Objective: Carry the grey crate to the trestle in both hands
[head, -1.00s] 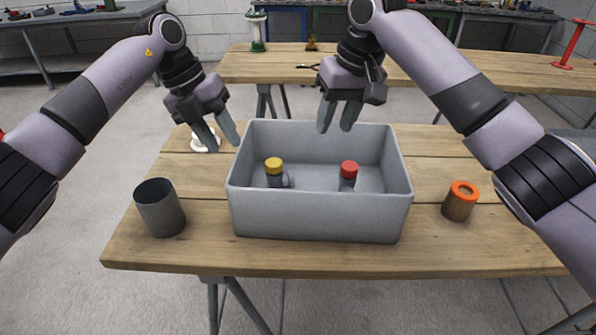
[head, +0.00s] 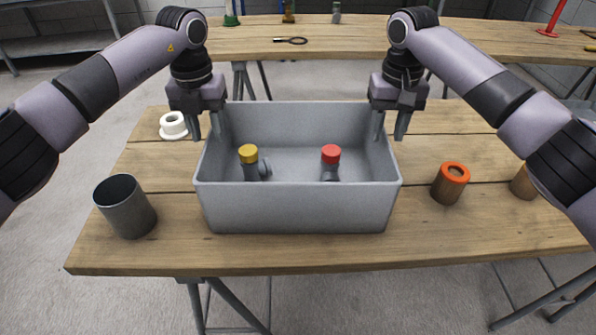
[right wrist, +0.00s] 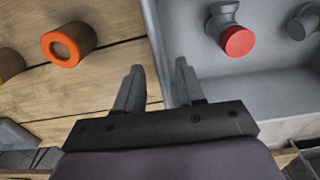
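The grey crate (head: 297,207) stands on the near wooden table. Inside it are a yellow-capped part (head: 249,160) and a red-capped part (head: 330,160). The red cap also shows in the right wrist view (right wrist: 237,41). My left gripper (head: 206,132) is open at the crate's left wall, one finger outside and one inside. My right gripper (head: 390,132) is open at the right wall. In the right wrist view its fingers (right wrist: 158,68) are apart on either side of the wall rim. A second wooden-topped trestle (head: 330,38) stands behind.
A dark grey cup (head: 126,207) stands left of the crate, and a white flanged part (head: 173,126) is behind it. An orange-topped cylinder (head: 450,184) and another brown part (head: 523,183) stand at right. A black-handled tool (head: 291,40) lies on the rear trestle.

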